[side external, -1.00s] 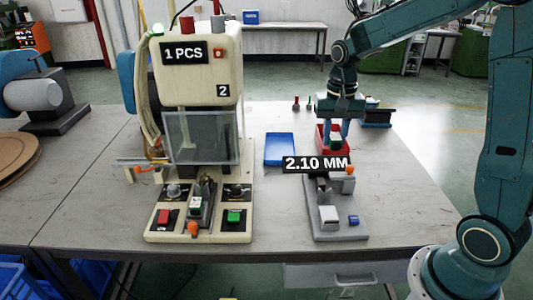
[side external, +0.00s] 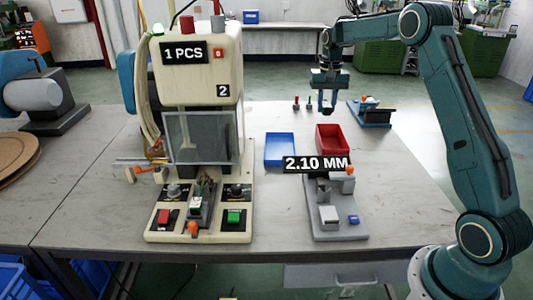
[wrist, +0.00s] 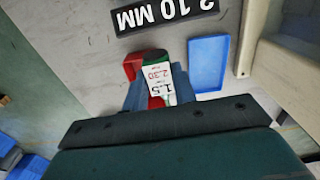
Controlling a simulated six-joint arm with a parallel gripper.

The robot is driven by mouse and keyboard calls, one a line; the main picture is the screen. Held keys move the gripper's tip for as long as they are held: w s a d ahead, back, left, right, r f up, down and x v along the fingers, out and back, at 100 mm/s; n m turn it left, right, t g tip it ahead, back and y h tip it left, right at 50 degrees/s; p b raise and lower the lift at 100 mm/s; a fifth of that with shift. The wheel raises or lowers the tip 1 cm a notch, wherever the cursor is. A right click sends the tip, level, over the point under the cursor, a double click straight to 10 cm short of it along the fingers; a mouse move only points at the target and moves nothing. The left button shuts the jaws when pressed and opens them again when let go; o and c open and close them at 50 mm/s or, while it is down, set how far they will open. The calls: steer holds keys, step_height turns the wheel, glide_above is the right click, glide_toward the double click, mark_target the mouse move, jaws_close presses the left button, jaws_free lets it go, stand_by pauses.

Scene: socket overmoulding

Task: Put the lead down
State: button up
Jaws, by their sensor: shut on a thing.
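My gripper (side external: 328,107) hangs fingers down above the back of the table, beyond the red tray (side external: 332,139) in the side view. In the wrist view its blue fingers (wrist: 158,88) are closed around a small piece with a white printed label and green edges, which I take to be the lead (wrist: 158,77). The red tray looks empty in the side view.
A blue tray (side external: 280,148) lies left of the red one. A grey gauge stand (side external: 338,222) is in front, under a 2.10 MM sign. A blue fixture (side external: 371,113) stands right. The moulding machine (side external: 201,70) is left.

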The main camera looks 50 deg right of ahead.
glide_above(333, 150)
steer(key=w+d, duration=0.3)
steer(key=d, duration=0.1)
step_height(333, 150, down, 3)
steer(key=shift+s+d+f, duration=0.1)
steer(key=shift+d+f, duration=0.35)
steer(key=shift+d, duration=0.05)
step_height(333, 150, down, 16)
steer(key=shift+r, duration=0.15)
steer(key=shift+f, duration=2.15)
steer(key=shift+f, duration=0.15)
steer(key=o, duration=1)
